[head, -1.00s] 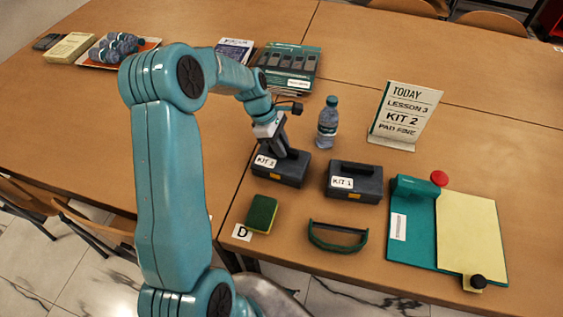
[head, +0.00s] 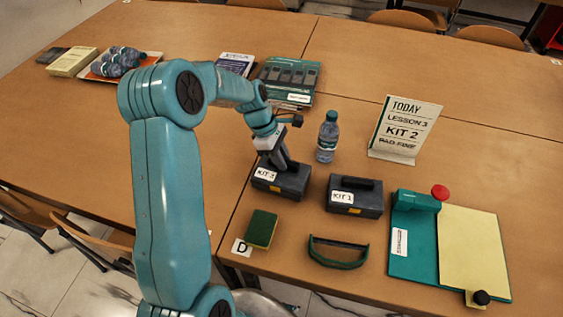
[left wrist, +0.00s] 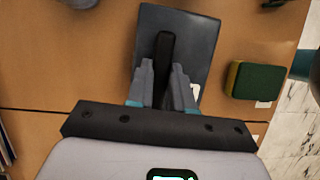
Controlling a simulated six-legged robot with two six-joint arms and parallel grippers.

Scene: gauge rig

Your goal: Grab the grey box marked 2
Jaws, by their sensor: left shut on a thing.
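A dark grey box (head: 292,187) with a top handle stands on the table, left of a similar grey box labelled KIT 1 (head: 367,197). Its white label reads KIT and a small digit that looks like 3, though 2 is possible. My left gripper (head: 283,166) reaches down onto this left box. In the left wrist view, the fingers (left wrist: 163,82) sit on both sides of the dark handle (left wrist: 163,50), shut on it. The box (left wrist: 193,32) appears to rest on the table. My right gripper is not in view.
A water bottle (head: 328,137) stands close behind the boxes. A sign (head: 405,130) reads TODAY LESSON 3 KIT 2. A teal and yellow board (head: 470,250) is at right. The table's right rear is clear.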

